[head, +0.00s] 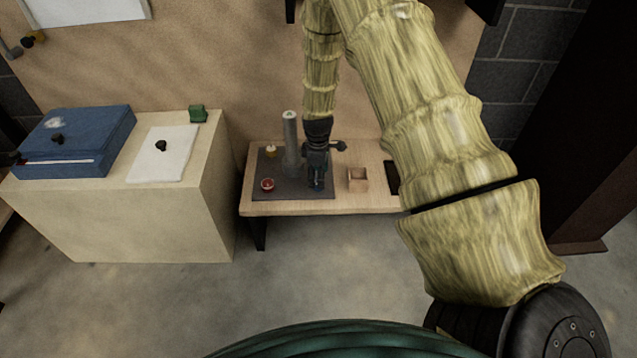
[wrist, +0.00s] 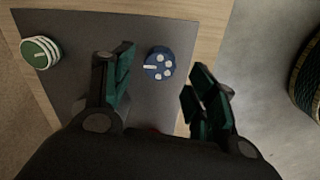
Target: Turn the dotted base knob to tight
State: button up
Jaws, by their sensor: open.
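The dotted base knob (wrist: 159,63) is blue with white dots and a white pointer mark towards the left in the wrist view. It sits on a dark grey mat (wrist: 75,28). My gripper (wrist: 161,78) is open, its two dark green-padded fingers apart, with the knob showing between and slightly beyond the fingertips. I cannot tell how high the fingers are above it; no contact shows. In the head view my gripper (head: 317,178) points down over the mat's right part and largely hides the knob. No tight mark can be made out.
A green and white ridged knob (wrist: 41,52) is at the mat's corner. In the head view a grey post (head: 290,145), a red knob (head: 267,184) and a cream knob (head: 271,152) stand left of my gripper. A small wooden box (head: 358,180) is to the right.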

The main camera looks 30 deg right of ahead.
jog(key=shift+w+f+b, duration=0.1)
jog(key=shift+f+b, duration=0.25)
jog(key=shift+f, duration=1.25)
jog(key=shift+c, duration=0.5)
jog(key=c, duration=0.9)
